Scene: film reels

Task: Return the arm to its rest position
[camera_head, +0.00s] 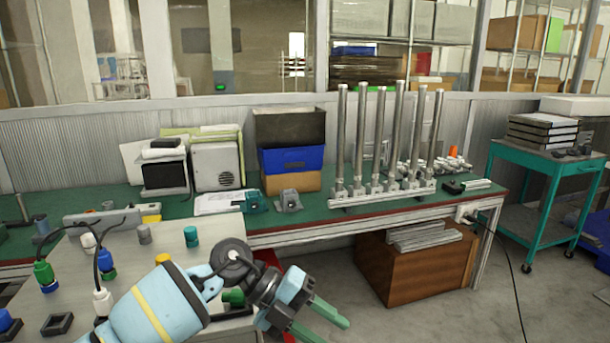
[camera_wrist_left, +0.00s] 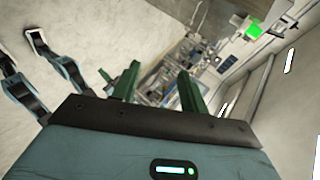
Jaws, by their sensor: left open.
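My left arm (camera_head: 160,305) comes in from the lower left in the head view and reaches across the front of the grey table. My left gripper (camera_head: 331,331) is past the table's right side, over the floor. Its two green fingers are apart with nothing between them. In the left wrist view the gripper (camera_wrist_left: 157,88) also shows spread, empty fingers, with the room far beyond them. A dark round part (camera_head: 232,258) shows at the arm's wrist; I cannot tell whether it is a joint. My right gripper is in neither view.
The grey table (camera_head: 135,265) holds several small coloured cylinders and bottles close to my arm. Behind it, a green-topped bench (camera_head: 350,217) carries boxes and upright metal posts (camera_head: 378,140). A brown crate (camera_head: 420,268) stands below the bench. A teal cart (camera_head: 540,165) stands right. Floor between is clear.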

